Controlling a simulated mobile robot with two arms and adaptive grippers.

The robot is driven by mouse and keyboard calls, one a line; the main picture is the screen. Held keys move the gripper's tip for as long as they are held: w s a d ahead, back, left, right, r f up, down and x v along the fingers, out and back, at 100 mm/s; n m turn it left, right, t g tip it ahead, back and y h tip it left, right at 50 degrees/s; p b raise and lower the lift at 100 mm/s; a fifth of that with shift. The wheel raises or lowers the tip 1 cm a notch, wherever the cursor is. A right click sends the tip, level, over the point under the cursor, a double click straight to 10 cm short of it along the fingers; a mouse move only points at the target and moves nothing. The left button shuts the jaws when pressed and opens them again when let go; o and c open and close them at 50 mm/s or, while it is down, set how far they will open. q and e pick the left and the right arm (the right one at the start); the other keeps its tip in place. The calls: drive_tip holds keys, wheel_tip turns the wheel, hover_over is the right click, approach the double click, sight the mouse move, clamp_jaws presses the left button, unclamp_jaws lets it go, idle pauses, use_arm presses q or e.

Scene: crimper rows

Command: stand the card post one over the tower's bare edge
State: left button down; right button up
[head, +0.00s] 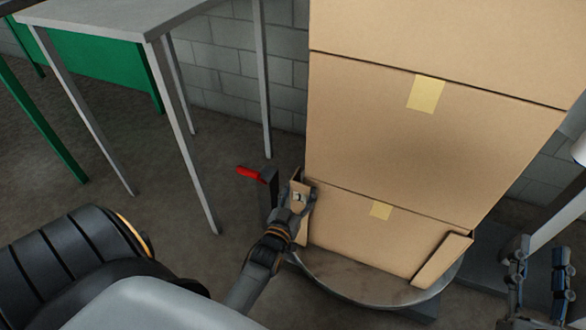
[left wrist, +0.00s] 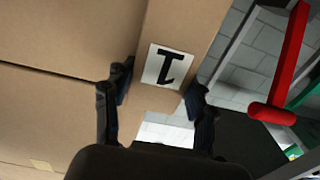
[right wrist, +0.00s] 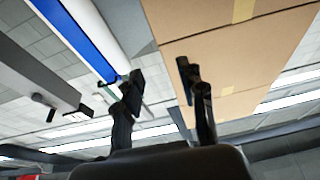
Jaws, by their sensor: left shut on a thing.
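The tower of tan cardboard boxes (head: 420,150) stands on a round turntable (head: 345,278). My left gripper (head: 302,200) is shut on card post one (head: 298,185), low at the tower's left edge. In the left wrist view, post one (left wrist: 145,100) carries a white label with a black 1 and runs between the fingertips (left wrist: 155,98), close against the box faces; whether it touches them is unclear. Another short card post (head: 442,260) stands at the tower's lower right front corner. My right gripper (head: 538,280) is open and empty, right of the tower; its spread fingers show in the right wrist view (right wrist: 163,82).
A red handle (head: 249,173) on a dark post is just left of my left gripper. A grey metal table (head: 110,18) stands at the upper left, with a green panel (head: 105,70) behind. Yellow tape (head: 426,93) marks the boxes.

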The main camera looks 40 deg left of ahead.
use_arm(q)
drive_tip(key=shift+w+d, duration=0.2)
drive_tip(key=shift+w, duration=0.25)
drive_tip(key=shift+w+d+f, duration=0.1)
drive_tip(key=shift+w, duration=0.05)
drive_tip(key=shift+f+b, duration=0.3)
drive_tip(key=shift+f, duration=0.35)
use_arm(e)
drive_tip(key=shift+s+a+r+t+y, duration=0.1)
drive_tip(key=shift+s+r+t+y, duration=0.2)
drive_tip(key=shift+r+t, duration=0.45)
drive_tip(key=shift+s+r+t+y, duration=0.2)
drive_tip(key=shift+s+r+t, duration=0.25)
drive_tip(key=shift+r, duration=0.6)
use_arm(q)
drive_tip(key=shift+d, duration=0.1)
drive_tip(key=shift+c, duration=2)
unclamp_jaws()
drive_tip(key=v, duration=0.8)
